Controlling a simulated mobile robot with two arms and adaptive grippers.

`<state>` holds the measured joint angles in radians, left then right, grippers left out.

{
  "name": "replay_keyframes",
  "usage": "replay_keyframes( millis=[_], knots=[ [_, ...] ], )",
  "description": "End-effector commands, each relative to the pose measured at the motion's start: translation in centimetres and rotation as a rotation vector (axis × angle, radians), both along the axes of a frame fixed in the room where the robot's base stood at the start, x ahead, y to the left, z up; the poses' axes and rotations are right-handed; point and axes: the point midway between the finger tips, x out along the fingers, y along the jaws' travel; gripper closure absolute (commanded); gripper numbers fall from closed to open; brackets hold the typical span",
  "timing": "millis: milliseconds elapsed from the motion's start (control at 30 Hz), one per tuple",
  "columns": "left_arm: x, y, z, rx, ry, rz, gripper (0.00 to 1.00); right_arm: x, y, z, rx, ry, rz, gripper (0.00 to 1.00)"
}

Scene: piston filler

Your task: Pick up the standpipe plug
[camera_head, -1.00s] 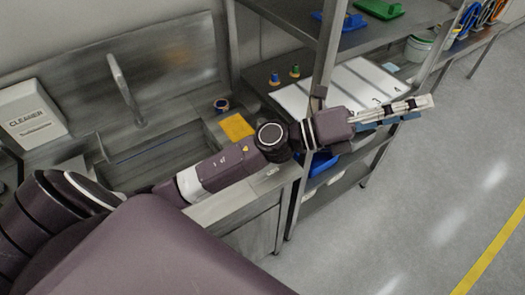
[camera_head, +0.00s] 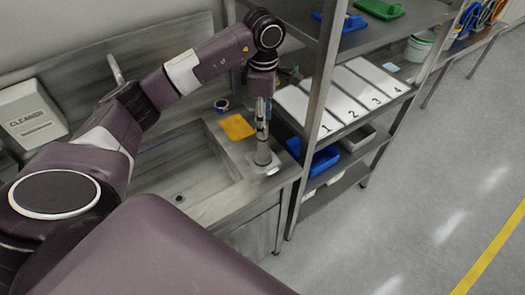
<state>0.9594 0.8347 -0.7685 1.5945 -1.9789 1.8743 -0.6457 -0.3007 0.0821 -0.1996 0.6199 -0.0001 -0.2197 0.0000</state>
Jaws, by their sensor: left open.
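A grey upright cylinder, which looks like the standpipe plug (camera_head: 263,155), stands on a pale square patch at the right end of the sink counter. My left gripper (camera_head: 262,134) points straight down right above it, at its upper part. Its fingers are open. The fingers and the pipe overlap in the picture, so I cannot tell whether they touch. My right gripper is not in view.
The sink basin (camera_head: 195,175) lies left of the plug, with a dark drain hole. A yellow cloth (camera_head: 238,127) and a small blue roll (camera_head: 221,105) lie behind on the counter. A steel shelf rack (camera_head: 318,95) with numbered white panels and a blue bin (camera_head: 318,158) stands close on the right.

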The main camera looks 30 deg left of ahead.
Motion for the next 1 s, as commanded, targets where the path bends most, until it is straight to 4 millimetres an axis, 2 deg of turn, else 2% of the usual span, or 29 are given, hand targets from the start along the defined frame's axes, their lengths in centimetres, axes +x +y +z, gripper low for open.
replay_keyframes(
  millis=[367, 500, 633, 933, 1000],
  knots=[
    [-0.5, 0.1, -3.5, 0.003, 0.008, 0.001, 0.57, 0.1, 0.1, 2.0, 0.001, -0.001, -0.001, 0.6],
    [-0.8, -0.1, -5.2, 0.002, 0.008, 0.001, 0.57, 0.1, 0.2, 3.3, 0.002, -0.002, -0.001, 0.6],
    [-0.7, -0.1, -6.9, 0.001, 0.006, 0.001, 0.57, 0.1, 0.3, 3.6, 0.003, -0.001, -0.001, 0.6],
    [-0.6, 0.0, -7.5, 0.002, 0.003, 0.001, 0.57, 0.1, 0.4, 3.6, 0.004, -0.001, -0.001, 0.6],
    [-0.6, 0.0, -7.5, 0.002, 0.003, 0.001, 0.65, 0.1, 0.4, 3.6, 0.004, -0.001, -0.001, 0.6]
  ],
)
